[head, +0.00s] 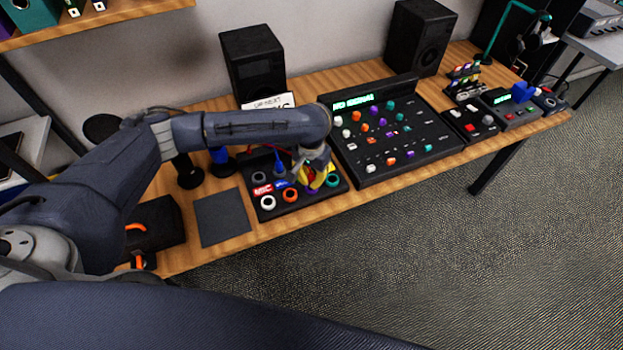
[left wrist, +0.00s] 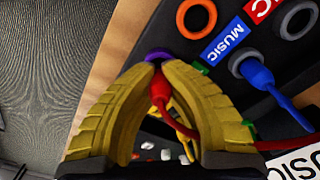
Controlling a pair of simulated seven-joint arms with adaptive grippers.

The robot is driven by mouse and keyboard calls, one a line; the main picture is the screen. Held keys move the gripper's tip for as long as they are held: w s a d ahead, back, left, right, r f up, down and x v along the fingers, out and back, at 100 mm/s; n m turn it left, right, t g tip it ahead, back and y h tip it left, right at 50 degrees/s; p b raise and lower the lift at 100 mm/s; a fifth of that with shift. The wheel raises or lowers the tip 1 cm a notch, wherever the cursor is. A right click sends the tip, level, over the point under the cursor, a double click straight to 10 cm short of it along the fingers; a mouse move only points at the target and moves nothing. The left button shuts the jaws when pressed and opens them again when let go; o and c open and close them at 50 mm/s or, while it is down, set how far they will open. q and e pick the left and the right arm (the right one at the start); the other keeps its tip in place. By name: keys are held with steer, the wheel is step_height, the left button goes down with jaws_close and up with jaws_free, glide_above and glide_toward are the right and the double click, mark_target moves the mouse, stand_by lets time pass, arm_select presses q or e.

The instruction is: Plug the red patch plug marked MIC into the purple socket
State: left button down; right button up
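My left gripper (head: 317,182) reaches down over the right part of the black socket panel (head: 291,206). In the left wrist view its yellow fingers (left wrist: 160,68) are closed around the red plug (left wrist: 160,88), with the red cable (left wrist: 270,144) trailing to the right. The purple socket (left wrist: 158,54) shows as a rim just beyond the fingertips, in line with the plug. The fingertips hide the plug's front end, so I cannot tell whether it is inside the socket. In the head view the gripper covers plug and purple socket. My right gripper is not in view.
A blue plug (left wrist: 257,73) stands in a grey socket beside the blue MUSIC label (left wrist: 226,39). An orange socket (left wrist: 196,17) is close to the purple one. The mixer (head: 391,130) stands right of the panel; a grey mat (head: 222,217) lies left of it.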

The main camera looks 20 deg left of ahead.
arm_select(q)
steer(key=shift+f, duration=0.8)
stand_by(1.1)
steer(key=c, duration=0.9)
jaws_free()
steer(key=shift+r, duration=3.5)
